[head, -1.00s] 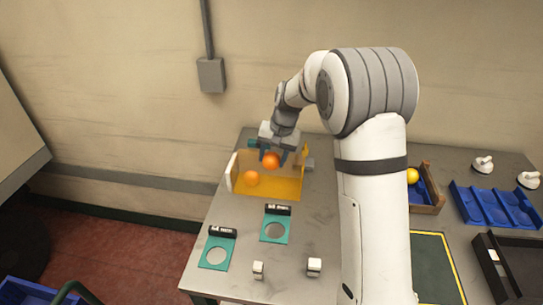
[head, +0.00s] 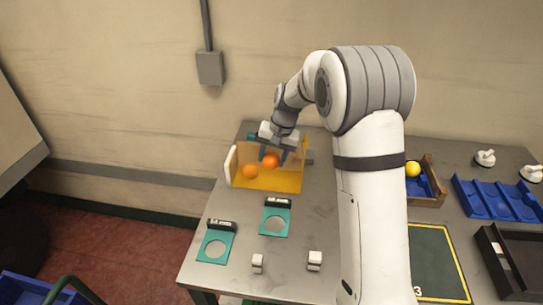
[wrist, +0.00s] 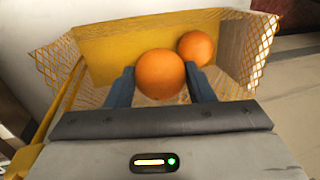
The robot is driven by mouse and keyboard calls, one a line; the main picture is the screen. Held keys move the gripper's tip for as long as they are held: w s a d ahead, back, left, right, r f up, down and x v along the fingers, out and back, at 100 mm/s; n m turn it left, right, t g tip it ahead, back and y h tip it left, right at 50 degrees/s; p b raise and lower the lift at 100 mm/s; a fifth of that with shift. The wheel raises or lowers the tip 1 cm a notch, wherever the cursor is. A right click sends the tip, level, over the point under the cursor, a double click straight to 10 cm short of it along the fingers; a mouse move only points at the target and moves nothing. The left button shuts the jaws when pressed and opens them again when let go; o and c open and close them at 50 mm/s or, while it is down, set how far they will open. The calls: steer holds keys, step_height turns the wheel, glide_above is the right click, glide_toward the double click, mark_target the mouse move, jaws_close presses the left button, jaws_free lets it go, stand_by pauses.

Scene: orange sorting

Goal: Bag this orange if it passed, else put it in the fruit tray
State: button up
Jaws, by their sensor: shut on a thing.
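My gripper (head: 271,156) is shut on an orange (head: 271,160). The held orange also shows between the two blue fingers in the wrist view (wrist: 160,74). It is at the open mesh bag (head: 268,184), which is yellow-orange, see-through and held wide. The bag's mesh wall (wrist: 62,66) surrounds the fingers in the wrist view. A second orange (head: 250,172) lies inside the bag, behind and right of the held one in the wrist view (wrist: 195,48). A lit yellow bar and a green light (wrist: 171,161) show on my gripper. I cannot tell which container is the fruit tray.
Two teal plates with round holes (head: 288,222) (head: 228,250) and two small white blocks (head: 314,261) (head: 257,261) lie in front. Right of my arm are a wooden crate (head: 434,184) with a yellow fruit (head: 412,168), a blue compartment tray (head: 497,200) and a black tray (head: 518,255).

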steer(key=shift+d+b+x, duration=0.25)
steer(key=shift+b+x, duration=0.4)
steer(key=shift+x, duration=0.35)
steer(key=shift+f, duration=0.1)
steer(key=o, duration=1.1)
steer(key=shift+a+r+p+v, duration=0.1)
steer(key=shift+a+p+v, duration=0.2)
steer(key=shift+p+v, duration=0.8)
steer(key=shift+a+r+p+v, duration=0.1)
steer(key=shift+a+p+v, duration=0.4)
steer(key=shift+v, duration=1.05)
steer(key=shift+a+p+v, duration=0.1)
steer(key=shift+p+v, duration=0.9)
steer(key=shift+v, duration=0.3)
